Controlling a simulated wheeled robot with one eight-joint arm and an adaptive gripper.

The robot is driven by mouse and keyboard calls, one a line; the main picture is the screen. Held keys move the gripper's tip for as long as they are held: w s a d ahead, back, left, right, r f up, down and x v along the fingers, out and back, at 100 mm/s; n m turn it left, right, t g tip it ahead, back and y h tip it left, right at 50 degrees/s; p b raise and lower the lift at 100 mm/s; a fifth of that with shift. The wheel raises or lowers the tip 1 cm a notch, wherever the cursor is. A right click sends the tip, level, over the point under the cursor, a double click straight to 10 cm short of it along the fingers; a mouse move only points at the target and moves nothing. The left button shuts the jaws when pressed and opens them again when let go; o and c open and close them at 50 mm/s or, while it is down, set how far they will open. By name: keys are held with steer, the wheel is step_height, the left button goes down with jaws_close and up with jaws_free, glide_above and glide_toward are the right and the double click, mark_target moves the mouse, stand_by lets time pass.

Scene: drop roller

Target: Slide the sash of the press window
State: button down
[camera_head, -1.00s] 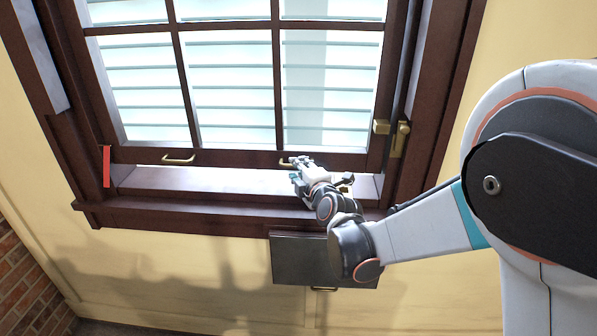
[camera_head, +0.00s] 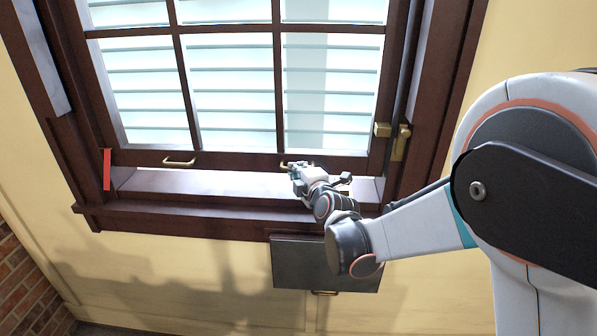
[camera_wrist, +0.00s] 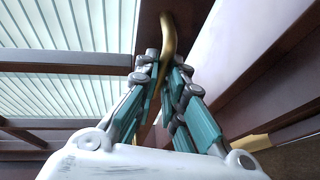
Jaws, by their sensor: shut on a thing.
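The dark brown window sash (camera_head: 235,160) stands raised a little above the sill (camera_head: 180,184), with a bright gap under its bottom rail. It carries two brass handles, a left one (camera_head: 180,162) and a right one (camera_head: 283,164). My gripper (camera_head: 291,168) is at the right handle. In the wrist view, the fingers of my gripper (camera_wrist: 162,70) are closed around the curved brass handle (camera_wrist: 169,35). The fingers hide part of the handle. A brass latch piece (camera_head: 382,130) is on the sash's right side.
A red strip (camera_head: 107,170) marks the frame's lower left. A brass catch (camera_head: 401,143) is on the right frame. Below the sill, a dark panel (camera_head: 300,262) with a handle sticks out under my forearm. A brick wall (camera_head: 22,285) stands at lower left.

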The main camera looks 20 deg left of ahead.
steer(key=p, duration=1.3)
glide_toward(291, 80)
steer(key=x, duration=0.4)
steer(key=shift+r, duration=0.1)
steer(key=c, duration=1.7)
jaws_free()
